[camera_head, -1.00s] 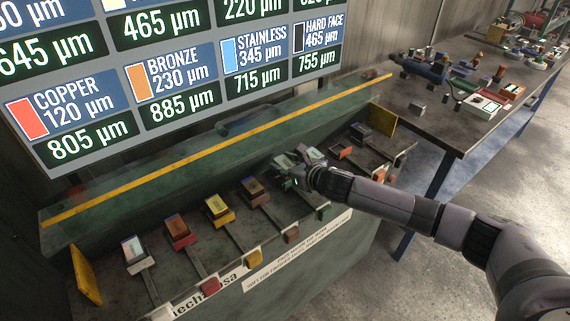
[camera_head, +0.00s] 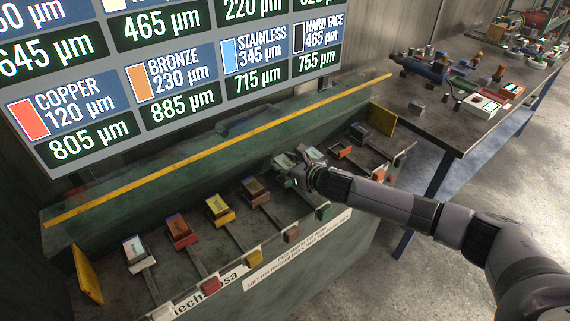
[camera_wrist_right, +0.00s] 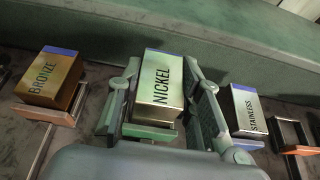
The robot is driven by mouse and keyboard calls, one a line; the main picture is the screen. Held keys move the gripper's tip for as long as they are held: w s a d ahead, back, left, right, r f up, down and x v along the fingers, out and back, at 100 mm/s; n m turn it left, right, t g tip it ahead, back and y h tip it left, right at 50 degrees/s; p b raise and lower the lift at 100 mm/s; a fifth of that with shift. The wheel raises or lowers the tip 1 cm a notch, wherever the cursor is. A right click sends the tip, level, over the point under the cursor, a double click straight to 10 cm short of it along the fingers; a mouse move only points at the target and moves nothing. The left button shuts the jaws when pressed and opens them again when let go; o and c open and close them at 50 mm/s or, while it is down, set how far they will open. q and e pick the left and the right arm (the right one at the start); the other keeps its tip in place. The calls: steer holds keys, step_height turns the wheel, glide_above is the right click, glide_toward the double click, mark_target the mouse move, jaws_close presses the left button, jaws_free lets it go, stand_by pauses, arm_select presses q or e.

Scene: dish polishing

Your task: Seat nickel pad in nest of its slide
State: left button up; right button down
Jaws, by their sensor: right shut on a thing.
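The nickel pad (camera_wrist_right: 160,80), a pale metal block marked NICKEL with a blue strip at its far edge, is in the middle of the right wrist view. My right gripper (camera_wrist_right: 163,98) is shut on it, one finger along each side. The green nest of its slide (camera_wrist_right: 150,131) shows at the pad's near lower edge. The pad sits over or in this nest; whether it rests fully on the floor is hidden. In the head view my right gripper (camera_head: 300,165) covers most of the pad. The slide's green handle (camera_head: 323,212) is in front. My left gripper is out of view.
The bronze pad (camera_wrist_right: 48,77) sits left and the stainless pad (camera_wrist_right: 245,108) right, both close to my fingers. An orange nest (camera_wrist_right: 291,134) farther right is empty. A green ledge (camera_wrist_right: 220,45) runs behind. More slides, including a yellow one (camera_head: 218,211), line the bench left.

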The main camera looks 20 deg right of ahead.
steer(key=shift+w+r+p, duration=0.1)
steer(key=shift+r+p, duration=0.1)
steer(key=shift+p, duration=0.1)
steer(key=shift+f+b, duration=0.75)
steer(key=shift+f, duration=0.35)
stand_by(0.4)
steer(key=c, duration=1.1)
jaws_free()
steer(key=shift+f, duration=0.1)
steer(key=shift+o, duration=0.2)
steer(key=shift+s+f, duration=0.2)
steer(key=shift+f, duration=0.05)
steer(key=v, duration=1.2)
steer(key=shift+r, duration=0.15)
